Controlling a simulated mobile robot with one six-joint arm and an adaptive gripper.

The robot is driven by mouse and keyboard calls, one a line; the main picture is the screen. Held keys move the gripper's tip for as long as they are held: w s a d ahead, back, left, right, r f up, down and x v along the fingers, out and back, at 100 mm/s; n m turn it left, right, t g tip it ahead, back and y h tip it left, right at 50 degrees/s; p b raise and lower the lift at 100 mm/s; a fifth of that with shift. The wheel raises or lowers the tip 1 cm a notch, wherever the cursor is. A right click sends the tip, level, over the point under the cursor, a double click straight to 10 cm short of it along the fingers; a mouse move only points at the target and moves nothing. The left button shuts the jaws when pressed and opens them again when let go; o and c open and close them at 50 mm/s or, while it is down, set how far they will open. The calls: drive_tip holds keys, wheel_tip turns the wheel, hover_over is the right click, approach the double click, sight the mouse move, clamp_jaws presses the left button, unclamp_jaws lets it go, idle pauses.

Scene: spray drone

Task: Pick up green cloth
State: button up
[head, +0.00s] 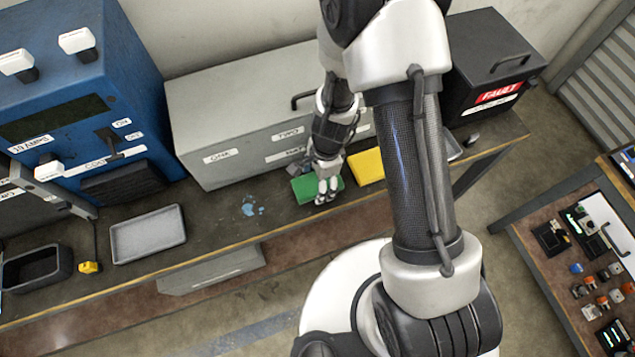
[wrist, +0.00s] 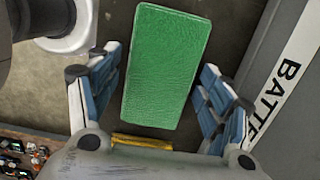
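The green cloth (head: 304,189) is a flat rectangle on the workbench, in front of the grey cabinet in the head view. In the wrist view the green cloth (wrist: 165,66) shows as a textured green block between the fingers. My gripper (head: 327,191) is over the cloth's right part in the head view. In the wrist view my gripper (wrist: 160,100) has its two blue-padded fingers spread apart, one on each side of the cloth, with gaps between. I cannot tell the exact height of the fingertips over the bench.
A yellow cloth (head: 369,167) lies just right of my gripper. The grey cabinet (head: 240,120) stands close behind. A blue spill (head: 250,207) and a grey tray (head: 148,234) are to the left. A black fault box (head: 490,70) stands at the right end.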

drive_tip(key=c, duration=0.7)
wheel_tip(320, 180, up, 20)
drive_tip(key=p, duration=0.9)
drive_tip(key=shift+p, duration=0.35)
